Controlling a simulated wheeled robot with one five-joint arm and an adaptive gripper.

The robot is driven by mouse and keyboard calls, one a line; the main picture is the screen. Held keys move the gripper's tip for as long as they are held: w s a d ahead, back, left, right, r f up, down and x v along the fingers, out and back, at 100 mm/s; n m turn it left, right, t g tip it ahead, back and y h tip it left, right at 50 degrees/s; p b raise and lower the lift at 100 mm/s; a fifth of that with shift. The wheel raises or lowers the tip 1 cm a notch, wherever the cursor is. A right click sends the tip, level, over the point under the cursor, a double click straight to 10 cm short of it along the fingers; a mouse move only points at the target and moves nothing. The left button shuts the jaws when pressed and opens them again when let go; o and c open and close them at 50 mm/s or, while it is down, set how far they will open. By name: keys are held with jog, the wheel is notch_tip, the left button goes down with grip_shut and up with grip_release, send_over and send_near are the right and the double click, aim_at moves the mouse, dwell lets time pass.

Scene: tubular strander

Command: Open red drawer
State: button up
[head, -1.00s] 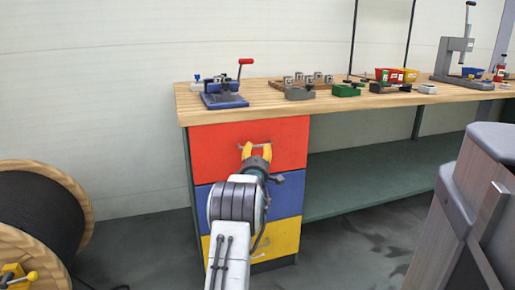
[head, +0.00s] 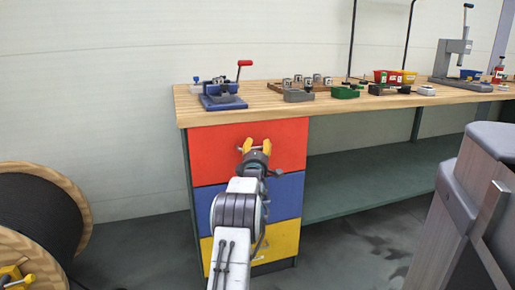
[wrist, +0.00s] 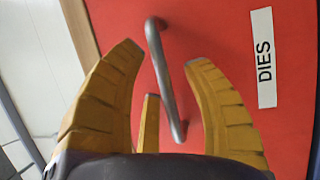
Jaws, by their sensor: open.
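The red drawer (head: 220,148) is the top one under the wooden worktop, and its front sits flush with the cabinet. My gripper (head: 256,145) is at the middle of the drawer front. In the wrist view, the drawer front (wrist: 225,35) carries a white label reading "DIES" and a grey bar handle (wrist: 163,62). My yellow fingers (wrist: 165,55) are spread, one on each side of the handle, with visible gaps. I cannot tell how deep the handle lies between them. In the head view my fingers largely cover the handle.
Below are a blue drawer (head: 287,195) and a yellow drawer (head: 284,240). The worktop (head: 262,100) holds a blue vise-like fixture (head: 222,97) and several small parts. A large cable reel (head: 40,220) stands at left. A grey-brown body (head: 480,210) fills the right foreground.

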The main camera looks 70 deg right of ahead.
grip_shut()
dwell(0.3)
dwell(0.3)
